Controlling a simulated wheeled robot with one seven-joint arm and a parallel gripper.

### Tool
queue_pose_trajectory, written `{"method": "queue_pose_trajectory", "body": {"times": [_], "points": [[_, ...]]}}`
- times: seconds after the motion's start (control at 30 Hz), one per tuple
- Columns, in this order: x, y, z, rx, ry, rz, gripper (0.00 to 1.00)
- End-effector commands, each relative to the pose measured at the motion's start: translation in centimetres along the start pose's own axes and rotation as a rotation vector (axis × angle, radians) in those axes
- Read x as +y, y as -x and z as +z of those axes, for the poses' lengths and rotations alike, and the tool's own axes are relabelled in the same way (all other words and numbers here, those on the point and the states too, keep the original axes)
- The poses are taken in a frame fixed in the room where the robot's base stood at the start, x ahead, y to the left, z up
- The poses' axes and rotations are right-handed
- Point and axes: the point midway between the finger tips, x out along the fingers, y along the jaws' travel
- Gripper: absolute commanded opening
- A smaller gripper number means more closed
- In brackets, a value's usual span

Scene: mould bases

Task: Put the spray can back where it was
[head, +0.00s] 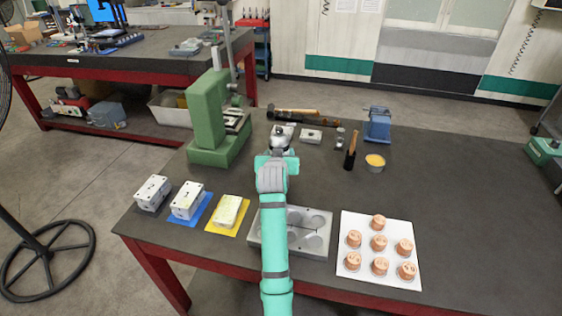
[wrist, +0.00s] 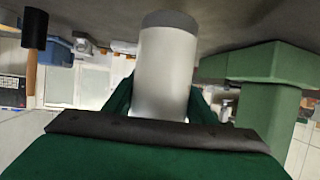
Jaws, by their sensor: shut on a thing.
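The spray can (wrist: 165,75) shows in the wrist view as a plain pale cylinder with a darker grey end band. My gripper (wrist: 162,103) is shut on it, with a green finger on each side. The can's grey end lies against the dark bench top in the picture; I cannot tell whether it touches. In the head view my gripper (head: 283,134) is over the back middle of the bench, right of the green press (head: 207,118). My arm hides most of the gripper there, and I cannot make out the can clearly.
White blocks (head: 187,200) stand front left. The bench's right side (head: 470,190) is clear.

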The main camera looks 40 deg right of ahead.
Motion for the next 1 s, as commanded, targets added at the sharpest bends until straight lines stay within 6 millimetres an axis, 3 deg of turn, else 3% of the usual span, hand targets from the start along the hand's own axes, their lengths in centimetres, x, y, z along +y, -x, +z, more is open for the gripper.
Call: {"method": "queue_pose_trajectory", "body": {"times": [0.27, 0.63, 0.67, 0.73, 1.0], "points": [[0.4, -1.6, 3.0, 0.000, 0.000, 0.001, 0.13], [0.3, -1.8, 3.3, 0.001, 0.000, 0.000, 0.13], [0.3, -1.8, 3.5, -0.001, 0.000, 0.000, 0.53], [0.3, -1.8, 3.4, -0.001, 0.000, 0.000, 0.69], [0.2, -1.8, 3.4, -0.001, 0.000, 0.000, 0.69]]}}
